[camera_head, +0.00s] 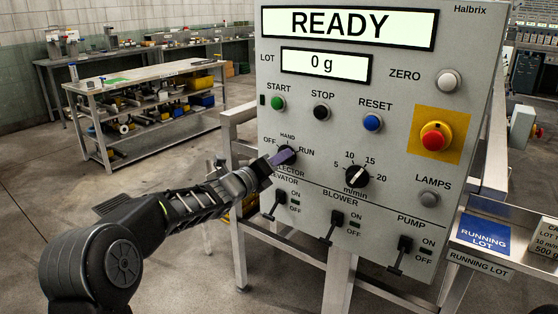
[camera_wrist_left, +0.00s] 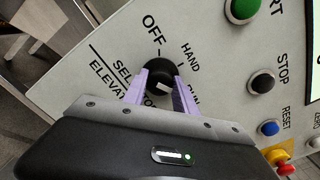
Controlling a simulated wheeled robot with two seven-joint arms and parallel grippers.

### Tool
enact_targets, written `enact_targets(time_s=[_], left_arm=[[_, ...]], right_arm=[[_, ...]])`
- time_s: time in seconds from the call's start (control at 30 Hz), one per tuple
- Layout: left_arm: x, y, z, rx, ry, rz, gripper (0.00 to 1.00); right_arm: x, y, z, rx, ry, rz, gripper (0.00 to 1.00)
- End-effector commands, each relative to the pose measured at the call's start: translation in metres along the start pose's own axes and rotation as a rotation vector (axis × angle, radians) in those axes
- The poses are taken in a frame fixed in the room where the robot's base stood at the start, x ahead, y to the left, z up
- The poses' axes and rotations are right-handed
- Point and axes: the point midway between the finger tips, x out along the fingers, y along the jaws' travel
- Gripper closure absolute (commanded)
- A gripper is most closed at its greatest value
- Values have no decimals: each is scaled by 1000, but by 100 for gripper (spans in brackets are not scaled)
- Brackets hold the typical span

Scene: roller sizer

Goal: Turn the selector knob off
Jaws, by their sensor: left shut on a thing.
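The selector knob (camera_head: 289,149) is a black round knob at the left of the grey control panel, ringed by the labels OFF, HAND and RUN. In the left wrist view the knob (camera_wrist_left: 157,73) sits between the two purple fingers, with a small white mark on it. I cannot tell which label the mark points to. My left gripper (camera_head: 282,158) is shut on the knob, one finger on each side; it also shows in the left wrist view (camera_wrist_left: 160,90). The gripper hides part of the knob and of the SELECTOR label. My right gripper is not in view.
The speed dial (camera_head: 356,176) is to the right of the knob. Close below are the elevator switch (camera_head: 279,203) and blower switch (camera_head: 336,221). The green START button (camera_head: 278,103) and black STOP button (camera_head: 321,112) are above. A red emergency stop (camera_head: 435,137) is farther right.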

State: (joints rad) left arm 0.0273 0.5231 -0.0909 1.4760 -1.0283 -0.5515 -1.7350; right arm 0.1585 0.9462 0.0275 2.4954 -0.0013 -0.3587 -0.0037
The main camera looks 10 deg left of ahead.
Motion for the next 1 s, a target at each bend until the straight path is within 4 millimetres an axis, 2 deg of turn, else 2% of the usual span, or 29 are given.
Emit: enact_targets(time_s=[0.27, 0.47, 1.0], left_arm=[[0, 1, 0, -71, 0, 1, 100], [0, 2, 0, -191, 0, 2, 100], [0, 1, 0, -683, 0, 2, 100]], right_arm=[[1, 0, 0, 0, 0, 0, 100], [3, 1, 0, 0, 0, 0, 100], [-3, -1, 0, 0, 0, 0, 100]])
